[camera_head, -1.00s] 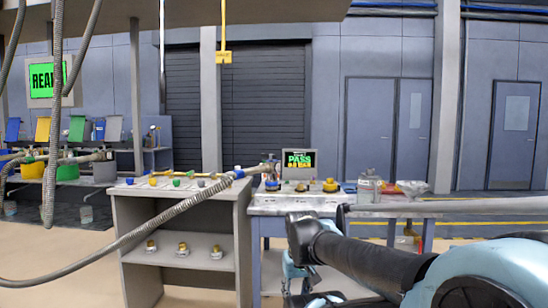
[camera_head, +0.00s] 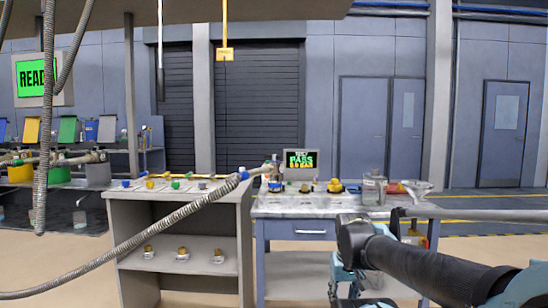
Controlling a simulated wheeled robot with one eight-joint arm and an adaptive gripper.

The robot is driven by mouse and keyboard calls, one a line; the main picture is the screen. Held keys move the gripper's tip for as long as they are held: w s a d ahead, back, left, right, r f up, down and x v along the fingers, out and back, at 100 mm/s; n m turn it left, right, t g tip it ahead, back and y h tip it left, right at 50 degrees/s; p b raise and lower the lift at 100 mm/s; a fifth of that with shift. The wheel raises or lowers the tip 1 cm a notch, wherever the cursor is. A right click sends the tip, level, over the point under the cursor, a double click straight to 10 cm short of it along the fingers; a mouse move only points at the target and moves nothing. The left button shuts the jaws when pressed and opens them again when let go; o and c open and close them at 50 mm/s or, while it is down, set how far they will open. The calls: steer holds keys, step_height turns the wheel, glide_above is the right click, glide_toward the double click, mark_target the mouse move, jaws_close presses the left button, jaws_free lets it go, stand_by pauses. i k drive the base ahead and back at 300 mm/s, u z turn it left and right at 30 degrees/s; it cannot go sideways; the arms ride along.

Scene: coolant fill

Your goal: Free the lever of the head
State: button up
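The head is at the left end of the workbench (camera_head: 330,205). It is small and partly mixed with the items around it, so I cannot make out its lever or how it is held. My arm reaches in from the lower right, in front of the bench. Its wrist parts hang down at the bottom edge. The gripper's fingers do not show, and no part of my arm visibly touches the head.
A screen (camera_head: 300,161) reading PASS stands on the bench, with a yellow cap (camera_head: 334,186), a clear jar (camera_head: 374,189) and a funnel-like item (camera_head: 416,188). A grey shelf unit (camera_head: 180,215) stands left of the bench. Open floor lies in front.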

mark_target(275, 158)
steer(key=z, duration=0.05)
steer(key=i, duration=1)
steer(key=u, duration=0.05)
